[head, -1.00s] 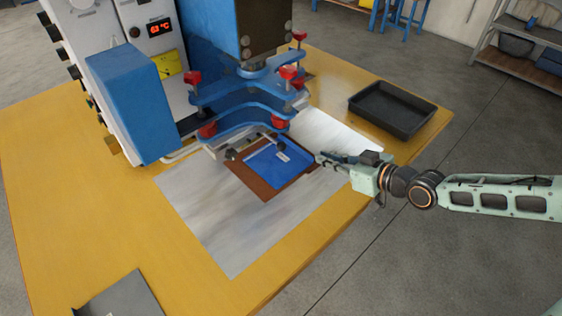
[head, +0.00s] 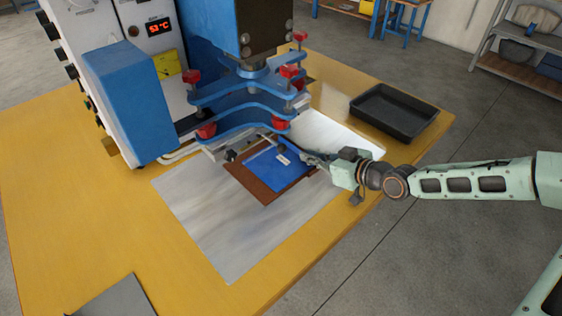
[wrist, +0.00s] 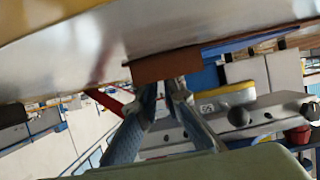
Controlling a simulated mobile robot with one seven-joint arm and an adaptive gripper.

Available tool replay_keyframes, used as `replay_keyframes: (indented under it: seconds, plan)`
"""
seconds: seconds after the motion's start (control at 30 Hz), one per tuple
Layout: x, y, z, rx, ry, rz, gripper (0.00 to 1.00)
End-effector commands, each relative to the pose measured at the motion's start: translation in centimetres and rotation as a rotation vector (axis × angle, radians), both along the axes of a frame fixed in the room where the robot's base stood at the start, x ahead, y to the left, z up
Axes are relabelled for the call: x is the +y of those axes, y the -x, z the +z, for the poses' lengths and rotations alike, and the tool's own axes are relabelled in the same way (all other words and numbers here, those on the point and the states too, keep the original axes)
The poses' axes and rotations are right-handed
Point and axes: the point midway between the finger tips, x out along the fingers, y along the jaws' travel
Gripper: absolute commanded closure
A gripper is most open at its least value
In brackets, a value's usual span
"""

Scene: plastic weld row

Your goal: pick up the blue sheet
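The blue sheet (head: 274,170) lies flat on a brown board (head: 248,180) under the front of the press, with a small white label near its right edge. My gripper (head: 308,158) is low at the right edge of the blue sheet, and its fingertips are close to that edge. In the wrist view my fingers (wrist: 164,88) are apart with a narrow gap between them, beside the brown board (wrist: 165,67).
The blue press clamp (head: 240,95) with red knobs (head: 280,124) hangs just behind the sheet. A grey metal plate (head: 225,225) lies under the board. A black tray (head: 395,110) stands at the right rear of the yellow table (head: 60,205). The table's left front is mostly clear.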

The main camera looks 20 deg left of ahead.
Motion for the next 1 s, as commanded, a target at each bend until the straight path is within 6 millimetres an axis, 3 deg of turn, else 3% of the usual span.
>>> replay_keyframes:
  seconds: [0.1, 0.63, 1.0]
  plan:
    - [0.0, 0.0, 0.0, 0.0, 0.0, 0.0, 1.0]
    - [0.0, 0.0, 0.4, 0.001, 0.0, 0.0, 1.0]
    - [0.0, 0.0, 3.9, 0.001, 0.0, 0.0, 1.0]
